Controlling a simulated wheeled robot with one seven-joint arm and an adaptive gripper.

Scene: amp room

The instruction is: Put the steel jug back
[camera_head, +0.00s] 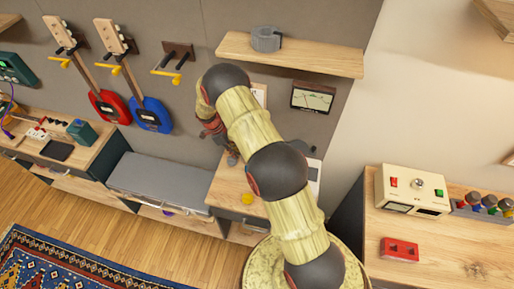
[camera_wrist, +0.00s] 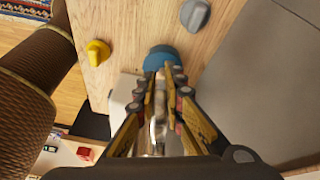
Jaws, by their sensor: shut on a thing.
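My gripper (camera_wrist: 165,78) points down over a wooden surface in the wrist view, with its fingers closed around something. A narrow, shiny, steel-coloured strip shows between the fingers; it looks like part of the steel jug (camera_wrist: 158,125), but the fingers hide most of it. A round blue thing (camera_wrist: 160,56) shows just beyond the fingertips; I cannot tell whether the held thing touches it. In the head view my gripper (camera_head: 222,145) is partly hidden behind my arm, in front of the wall above the wooden cabinet, and the jug cannot be made out.
A yellow knob-like piece (camera_wrist: 97,52) and a grey one (camera_wrist: 195,14) are on the wooden surface. A wall shelf (camera_head: 310,57) holds a grey round object (camera_head: 266,38). Guitars hang at left. A cream instrument box (camera_head: 412,190) stands on the right bench.

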